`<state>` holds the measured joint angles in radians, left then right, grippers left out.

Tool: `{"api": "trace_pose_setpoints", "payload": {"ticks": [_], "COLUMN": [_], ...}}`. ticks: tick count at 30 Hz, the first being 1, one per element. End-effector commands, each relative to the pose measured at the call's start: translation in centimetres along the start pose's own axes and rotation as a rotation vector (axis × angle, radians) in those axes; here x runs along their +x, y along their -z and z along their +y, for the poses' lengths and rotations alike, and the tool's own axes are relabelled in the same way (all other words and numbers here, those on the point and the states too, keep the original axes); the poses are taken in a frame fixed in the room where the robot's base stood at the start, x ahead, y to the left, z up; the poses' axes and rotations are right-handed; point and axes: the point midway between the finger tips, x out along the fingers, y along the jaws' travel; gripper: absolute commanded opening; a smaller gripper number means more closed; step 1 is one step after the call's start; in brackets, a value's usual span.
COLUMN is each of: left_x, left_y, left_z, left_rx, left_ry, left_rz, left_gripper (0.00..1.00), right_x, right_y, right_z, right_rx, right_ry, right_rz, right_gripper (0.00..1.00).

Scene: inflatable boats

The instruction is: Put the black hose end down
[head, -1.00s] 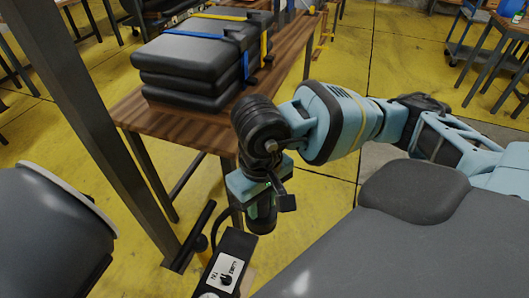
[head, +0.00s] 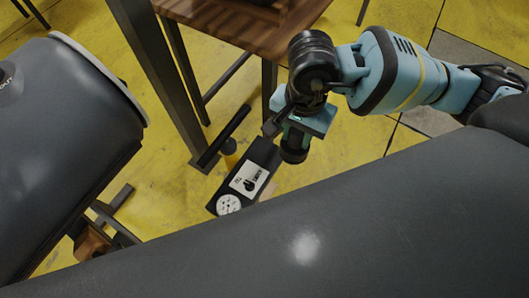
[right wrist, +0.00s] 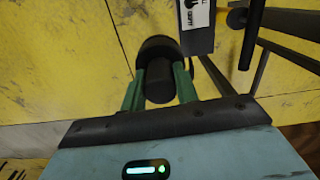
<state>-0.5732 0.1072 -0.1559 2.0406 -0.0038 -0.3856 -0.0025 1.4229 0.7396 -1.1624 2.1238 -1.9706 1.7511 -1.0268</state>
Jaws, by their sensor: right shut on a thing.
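My right gripper (head: 298,130) points down in the head view, beside a black pump (head: 247,178) with a white label and a round gauge. It is shut on the black hose end (head: 293,156), a short dark cylinder below it. In the right wrist view the green fingers of the gripper (right wrist: 157,88) stand on either side of the hose end (right wrist: 158,58), and yellow floor lies behind. The hose itself is largely hidden. My left gripper is not in view.
A grey inflatable boat (head: 60,135) is at the left and another grey inflated surface (head: 330,225) fills the lower right. A wooden table (head: 240,22) with dark metal legs stands at the top. Yellow floor (head: 345,135) is bare to the right of the gripper.

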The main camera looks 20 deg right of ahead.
Motion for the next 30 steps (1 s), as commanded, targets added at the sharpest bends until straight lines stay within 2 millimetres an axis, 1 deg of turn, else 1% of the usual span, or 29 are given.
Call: {"api": "trace_pose_setpoints", "payload": {"ticks": [1,6,12,24,30], "left_x": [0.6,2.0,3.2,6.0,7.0], "left_y": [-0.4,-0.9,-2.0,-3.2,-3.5], "left_z": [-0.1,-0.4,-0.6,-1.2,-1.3], "left_rx": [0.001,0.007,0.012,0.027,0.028], "left_ry": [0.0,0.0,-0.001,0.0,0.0], "left_rz": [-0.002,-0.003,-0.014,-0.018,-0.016], "left_gripper": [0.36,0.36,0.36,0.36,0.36], "right_x": [1.7,5.4,9.5,17.6,20.6], "right_y": [-0.3,-1.1,-2.2,-4.9,-6.2], "right_z": [-0.5,-2.1,-3.9,-7.0,-8.3], "right_rx": [0.093,0.428,0.822,1.598,1.919], "right_ry": [-0.005,-0.007,-0.006,0.008,0.025], "right_rz": [-0.006,-0.007,-0.004,0.007,0.007], "right_gripper": [0.05,0.05,0.05,0.05,0.05]}}
